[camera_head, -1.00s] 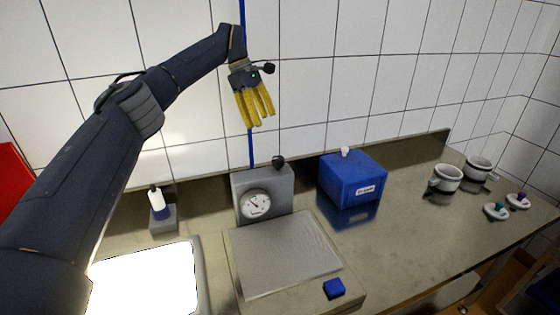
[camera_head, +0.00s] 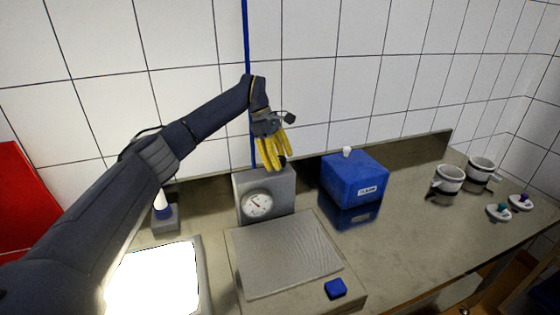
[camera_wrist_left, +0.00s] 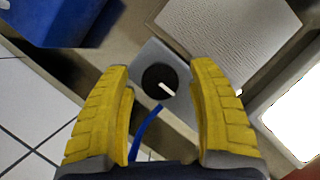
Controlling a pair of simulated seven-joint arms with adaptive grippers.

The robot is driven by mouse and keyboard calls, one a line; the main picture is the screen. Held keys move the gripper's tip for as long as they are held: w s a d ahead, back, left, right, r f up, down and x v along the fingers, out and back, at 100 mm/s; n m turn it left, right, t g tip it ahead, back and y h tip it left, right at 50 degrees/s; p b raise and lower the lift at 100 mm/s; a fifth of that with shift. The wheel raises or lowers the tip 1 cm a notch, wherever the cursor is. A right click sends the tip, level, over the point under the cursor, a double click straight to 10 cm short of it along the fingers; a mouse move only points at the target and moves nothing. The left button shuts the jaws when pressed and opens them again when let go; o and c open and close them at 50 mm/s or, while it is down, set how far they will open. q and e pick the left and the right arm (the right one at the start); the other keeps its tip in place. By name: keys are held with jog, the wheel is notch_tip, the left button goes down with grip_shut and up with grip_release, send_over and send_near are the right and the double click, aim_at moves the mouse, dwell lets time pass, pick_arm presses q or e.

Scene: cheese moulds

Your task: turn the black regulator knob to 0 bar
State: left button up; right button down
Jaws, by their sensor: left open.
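The black regulator knob (camera_wrist_left: 160,79) with a white pointer mark sits on top of the grey gauge housing (camera_head: 278,184). In the head view the knob (camera_head: 282,161) is mostly hidden behind the yellow fingers. My left gripper (camera_head: 272,168) is open and points down just above the knob. In the left wrist view the knob lies ahead of the gap between the two yellow fingers (camera_wrist_left: 168,90), and I see no contact. The round white dial (camera_head: 257,205) on the housing's front has a dark needle; its numbers are too small to read. My right gripper is not in view.
A blue hose (camera_wrist_left: 146,130) runs up the wall behind the housing. A flat grey plate (camera_head: 285,255) with a blue button (camera_head: 335,288) lies in front. A blue box (camera_head: 352,180) stands right of the housing, a small bottle (camera_head: 162,205) left. Two white moulds (camera_head: 448,180) stand farther right.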

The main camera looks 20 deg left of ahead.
pick_arm(q)
jog(key=shift+f, duration=0.2)
jog(key=shift+o, duration=0.2)
jog(key=c, duration=1.3)
